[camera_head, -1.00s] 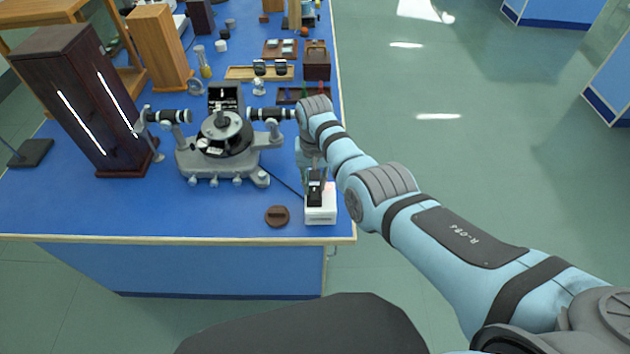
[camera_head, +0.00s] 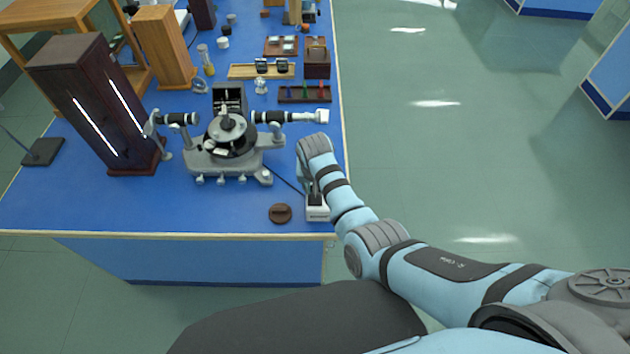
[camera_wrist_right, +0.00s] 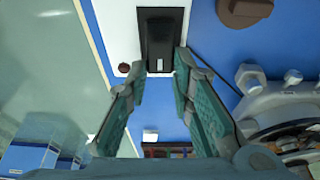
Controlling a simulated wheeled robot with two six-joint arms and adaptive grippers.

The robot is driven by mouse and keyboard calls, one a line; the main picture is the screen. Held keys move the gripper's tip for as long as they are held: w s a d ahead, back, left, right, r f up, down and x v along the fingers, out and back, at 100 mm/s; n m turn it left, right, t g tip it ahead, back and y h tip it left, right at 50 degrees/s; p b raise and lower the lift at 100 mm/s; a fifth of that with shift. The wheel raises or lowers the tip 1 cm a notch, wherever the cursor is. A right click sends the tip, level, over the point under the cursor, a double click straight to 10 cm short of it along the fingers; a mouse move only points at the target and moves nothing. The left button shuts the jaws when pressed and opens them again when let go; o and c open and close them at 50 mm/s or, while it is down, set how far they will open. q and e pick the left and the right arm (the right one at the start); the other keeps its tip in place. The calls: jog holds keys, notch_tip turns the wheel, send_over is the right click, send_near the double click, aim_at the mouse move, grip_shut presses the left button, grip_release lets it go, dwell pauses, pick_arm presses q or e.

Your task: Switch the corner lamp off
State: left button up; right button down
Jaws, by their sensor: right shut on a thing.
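A white box (camera_head: 317,213) with a black top part stands at the bench's front right corner. In the right wrist view the white box (camera_wrist_right: 116,28) carries a black plate with a raised black switch piece (camera_wrist_right: 160,38) and a small dark red dot beside it. My right gripper (camera_head: 314,188) is over the box, pointing down. A tall dark wooden housing (camera_head: 80,85) with two bright slits stands at the left. My left gripper is out of view.
A grey spectrometer (camera_head: 225,150) stands left of my right arm, and a dark cable runs from it toward the box. A round brown cap (camera_head: 280,213) lies left of the box. Racks and trays stand farther back. The floor right of the bench is clear.

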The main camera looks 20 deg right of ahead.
jog(key=c, duration=1.4)
grip_release()
jog(key=shift+w, duration=0.15)
jog(key=v, duration=0.7)
jog(key=shift+r, duration=0.25)
